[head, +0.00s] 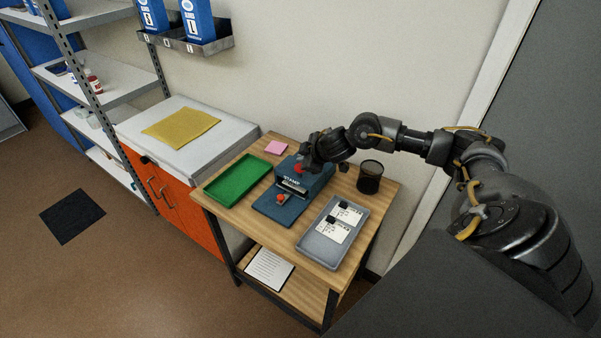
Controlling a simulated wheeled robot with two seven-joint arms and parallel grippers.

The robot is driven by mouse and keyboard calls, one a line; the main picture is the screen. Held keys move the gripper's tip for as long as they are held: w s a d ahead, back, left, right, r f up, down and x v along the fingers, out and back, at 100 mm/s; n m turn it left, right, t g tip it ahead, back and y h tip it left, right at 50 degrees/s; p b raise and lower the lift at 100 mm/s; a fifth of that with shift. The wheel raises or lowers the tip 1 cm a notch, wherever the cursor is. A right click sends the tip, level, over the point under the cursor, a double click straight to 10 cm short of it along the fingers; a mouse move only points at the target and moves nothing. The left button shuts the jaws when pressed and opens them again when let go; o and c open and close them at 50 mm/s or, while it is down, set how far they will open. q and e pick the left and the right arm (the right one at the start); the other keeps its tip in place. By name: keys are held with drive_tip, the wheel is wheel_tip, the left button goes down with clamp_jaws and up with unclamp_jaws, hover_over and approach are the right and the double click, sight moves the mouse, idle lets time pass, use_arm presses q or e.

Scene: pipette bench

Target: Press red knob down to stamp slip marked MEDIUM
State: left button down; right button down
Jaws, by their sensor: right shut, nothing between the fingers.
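The blue stamping device (268,208) stands on the wooden bench, with white lettering on its raised rear part. A red knob (299,168) shows on top of it, partly covered by my right gripper (304,169). My right gripper is shut and empty, pointing down at the knob; I cannot tell whether it touches it. A small orange-red piece (281,199) is low at the front of the device. White slips (332,232) with black marks lie in a grey tray (317,249) to the right; their print is too small to read. My left gripper is out of view.
A green tray (238,180) lies left of the device, and pink notes (276,148) lie behind it. A dark cup (370,177) stands close to its right. A paper sheet (269,269) is on the lower shelf. An orange cabinet (173,197) adjoins the bench.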

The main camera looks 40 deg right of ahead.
drive_tip(key=shift+f, duration=0.35)
drive_tip(key=shift+s+f+b, duration=0.1)
drive_tip(key=shift+f+b, duration=0.85)
drive_tip(key=shift+f, duration=0.65)
idle(1.2)
drive_tip(key=shift+r, duration=0.15)
drive_tip(key=shift+r+p, duration=1.9)
drive_tip(key=shift+p, duration=0.4)
wheel_tip(320, 180, up, 6)
drive_tip(key=p, duration=0.6)
drive_tip(key=shift+p, duration=0.4)
